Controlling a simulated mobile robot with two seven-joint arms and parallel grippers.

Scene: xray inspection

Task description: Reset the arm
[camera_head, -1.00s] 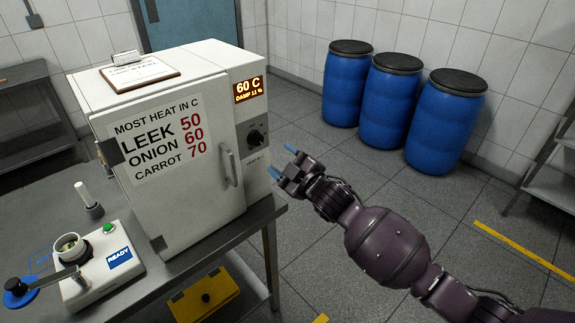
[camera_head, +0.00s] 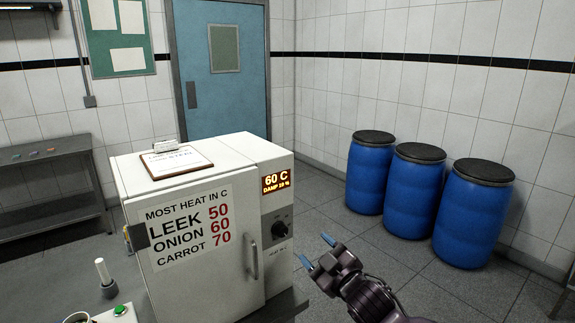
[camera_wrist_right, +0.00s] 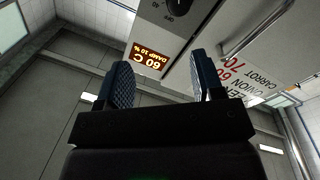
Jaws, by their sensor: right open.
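My right gripper (camera_head: 316,252) is open and empty, just to the right of the white oven (camera_head: 205,215). It points toward the oven's control panel, and I see no contact. In the right wrist view its two blue fingers (camera_wrist_right: 160,80) stand apart, with nothing between them but the panel behind. The oven door is shut. Its display (camera_head: 277,180) reads 60 C and DAMP 10 %, and a black dial (camera_head: 279,230) sits below it. My left gripper is out of view.
A clipboard (camera_head: 177,162) lies on the oven. Three blue barrels (camera_head: 415,195) stand along the right wall. A white pestle-like stick (camera_head: 103,272) and a green button (camera_head: 120,310) show at lower left. A shelf (camera_head: 50,180) stands at the left wall. Floor between oven and barrels is clear.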

